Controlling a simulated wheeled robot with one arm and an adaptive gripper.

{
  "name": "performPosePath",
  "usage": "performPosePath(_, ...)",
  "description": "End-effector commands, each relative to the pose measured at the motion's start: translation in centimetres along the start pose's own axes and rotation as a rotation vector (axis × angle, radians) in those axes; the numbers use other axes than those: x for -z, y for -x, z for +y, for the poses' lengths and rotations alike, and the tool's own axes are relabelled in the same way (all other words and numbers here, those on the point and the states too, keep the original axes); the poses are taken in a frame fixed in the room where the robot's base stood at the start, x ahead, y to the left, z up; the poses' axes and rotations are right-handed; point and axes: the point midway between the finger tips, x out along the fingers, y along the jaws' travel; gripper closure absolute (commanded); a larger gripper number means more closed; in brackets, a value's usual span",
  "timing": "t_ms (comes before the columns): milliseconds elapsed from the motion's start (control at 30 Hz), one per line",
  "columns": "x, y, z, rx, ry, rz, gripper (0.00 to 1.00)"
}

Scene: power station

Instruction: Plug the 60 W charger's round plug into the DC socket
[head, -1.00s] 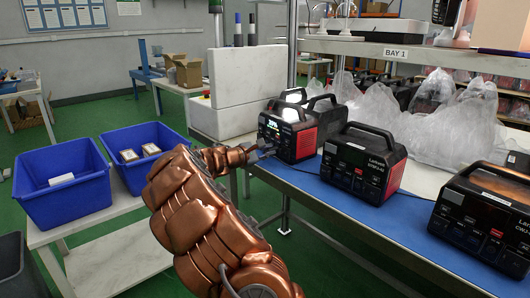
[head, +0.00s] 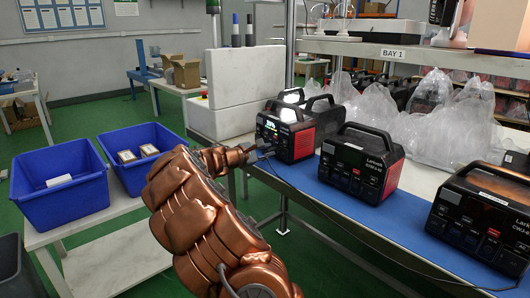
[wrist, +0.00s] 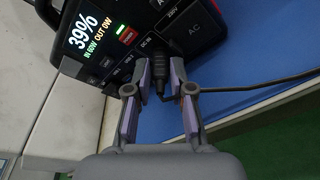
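The power station (head: 297,140) with the lit screen stands at the far end of the blue mat. In the wrist view, its screen (wrist: 85,38) reads 39%, IN 60W, OUT 0W. The charger's black round plug (wrist: 165,72) sits at the socket marked DC IN on the station's front, its tip hidden in the socket. Its cable (wrist: 250,87) runs off to the right. My gripper (wrist: 161,75) is open, with its purple-padded fingers on either side of the plug and a gap showing at the left. In the head view, my gripper (head: 262,150) is close to the station's front.
Two more power stations (head: 360,163) (head: 484,218) stand along the blue mat (head: 350,208). Clear plastic bags (head: 440,118) lie behind them. Two blue bins (head: 60,180) (head: 145,155) stand on a side table at the left. A white block (head: 245,90) stands behind the lit station.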

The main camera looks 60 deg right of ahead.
Motion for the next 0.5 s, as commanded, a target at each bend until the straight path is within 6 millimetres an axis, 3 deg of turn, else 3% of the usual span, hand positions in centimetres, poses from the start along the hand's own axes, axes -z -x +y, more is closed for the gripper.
performPosePath(200,0.01,0.01,0.00,0.000,0.000,0.000,0.55)
performPosePath(500,0.02,0.18,0.04,-0.001,0.000,0.000,0.55)
